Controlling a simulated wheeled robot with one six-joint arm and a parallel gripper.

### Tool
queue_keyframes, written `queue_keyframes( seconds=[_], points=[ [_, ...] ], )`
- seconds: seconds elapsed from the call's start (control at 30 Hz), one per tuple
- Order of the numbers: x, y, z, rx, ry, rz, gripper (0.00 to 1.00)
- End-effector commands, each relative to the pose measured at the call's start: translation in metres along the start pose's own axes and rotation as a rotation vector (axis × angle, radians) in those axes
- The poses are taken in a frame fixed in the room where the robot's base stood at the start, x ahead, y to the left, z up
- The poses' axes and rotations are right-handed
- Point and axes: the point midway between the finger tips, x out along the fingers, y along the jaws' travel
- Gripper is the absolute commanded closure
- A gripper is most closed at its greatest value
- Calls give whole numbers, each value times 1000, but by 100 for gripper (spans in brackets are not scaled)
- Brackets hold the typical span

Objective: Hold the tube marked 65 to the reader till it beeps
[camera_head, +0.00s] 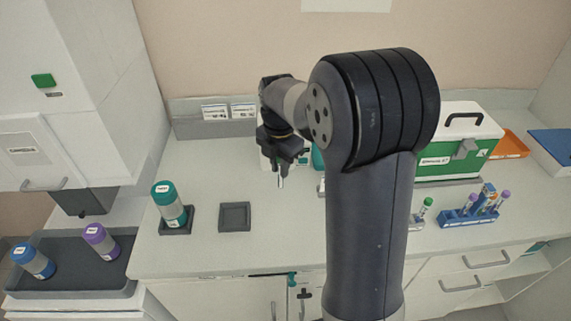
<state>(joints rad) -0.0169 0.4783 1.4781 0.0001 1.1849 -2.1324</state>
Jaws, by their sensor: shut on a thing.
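My gripper (281,162) hangs over the counter left of the picture's middle, pointing down. It is shut on a small thin tube (281,182), whose pale lower end shows below the fingers. The number on this tube cannot be read. A pale device (265,163) with a teal part (318,158) shows partly behind my gripper and arm; I cannot tell whether it is the reader, or whether the tube touches it. A blue rack (468,218) with several capped tubes stands at the right. A green-capped tube (427,204) stands apart, left of the rack.
A teal-capped canister (168,203) stands on a dark pad, beside an empty square pad (235,217). A dark tray (70,285) holds two canisters at lower left. A green-and-white case (460,145) stands at back right. My arm hides the middle counter.

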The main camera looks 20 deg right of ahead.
Motion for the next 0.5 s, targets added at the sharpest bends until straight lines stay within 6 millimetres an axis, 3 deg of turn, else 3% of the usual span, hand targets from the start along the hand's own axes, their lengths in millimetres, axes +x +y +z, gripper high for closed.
queue_keyframes(
  seconds=[0.5],
  points=[
    [37, 25, 24, -9, -1, 0, 95]
  ],
)
